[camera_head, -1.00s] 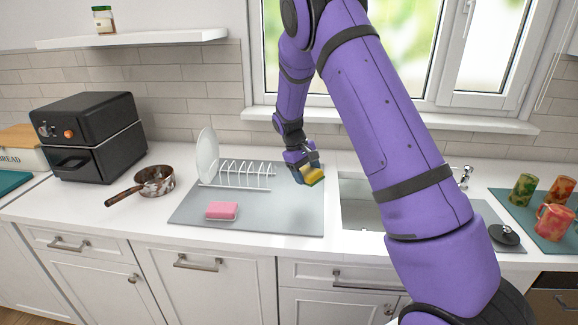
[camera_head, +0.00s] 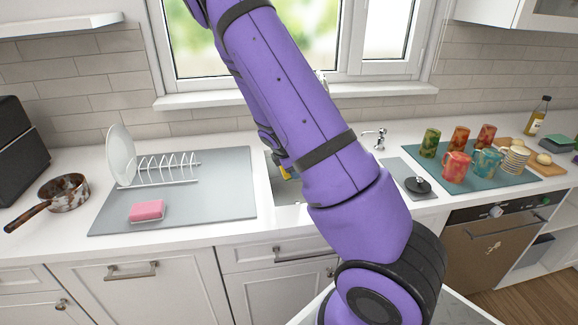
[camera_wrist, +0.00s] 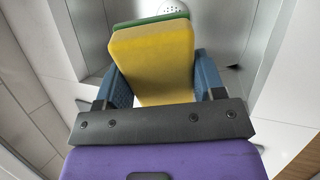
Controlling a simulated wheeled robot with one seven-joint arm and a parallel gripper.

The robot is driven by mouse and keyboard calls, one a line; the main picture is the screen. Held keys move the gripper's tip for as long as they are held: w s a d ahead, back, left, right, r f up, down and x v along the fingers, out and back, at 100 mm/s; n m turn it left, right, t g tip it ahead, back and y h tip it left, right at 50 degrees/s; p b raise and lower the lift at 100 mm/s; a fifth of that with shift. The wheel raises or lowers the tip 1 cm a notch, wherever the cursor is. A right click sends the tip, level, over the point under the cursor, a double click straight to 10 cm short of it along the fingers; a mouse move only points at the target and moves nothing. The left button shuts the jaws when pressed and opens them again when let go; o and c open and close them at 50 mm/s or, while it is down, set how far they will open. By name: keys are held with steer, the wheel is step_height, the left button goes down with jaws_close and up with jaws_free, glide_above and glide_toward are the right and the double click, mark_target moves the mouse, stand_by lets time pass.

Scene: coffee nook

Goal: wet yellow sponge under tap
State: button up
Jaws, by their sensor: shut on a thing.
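The yellow sponge (camera_wrist: 152,62) has a green scouring side. In the wrist view my gripper (camera_wrist: 155,82) is shut on it, one blue finger on each side. In the head view only a small part of the sponge (camera_head: 285,172) shows past my arm, over the left part of the sink (camera_head: 286,190). My arm hides most of the gripper and much of the sink. The tap (camera_head: 376,137) stands behind the sink, to the right of my arm. I cannot see whether water runs.
A grey mat (camera_head: 220,205) left of the sink holds a dish rack (camera_head: 165,168), a white plate (camera_head: 121,155) and a pink sponge (camera_head: 147,210). A rusty pan (camera_head: 64,190) stands farther left. Right are a black-knobbed lid (camera_head: 418,186) and several mugs (camera_head: 456,165).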

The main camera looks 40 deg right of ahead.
steer(key=w+d+f, duration=0.1)
steer(key=d, duration=0.5)
steer(key=w+d+f, duration=0.1)
steer(key=d, duration=0.6)
steer(key=shift+w+f, duration=0.25)
steer(key=shift+f, duration=0.05)
stand_by(0.3)
steer(key=shift+s+a, duration=0.1)
stand_by(0.3)
steer(key=s+a, duration=0.5)
steer(key=s, duration=0.1)
stand_by(0.8)
stand_by(1.1)
steer(key=s+a+r, duration=0.3)
steer(key=s+r, duration=0.1)
stand_by(0.6)
steer(key=shift+w, duration=0.1)
stand_by(0.6)
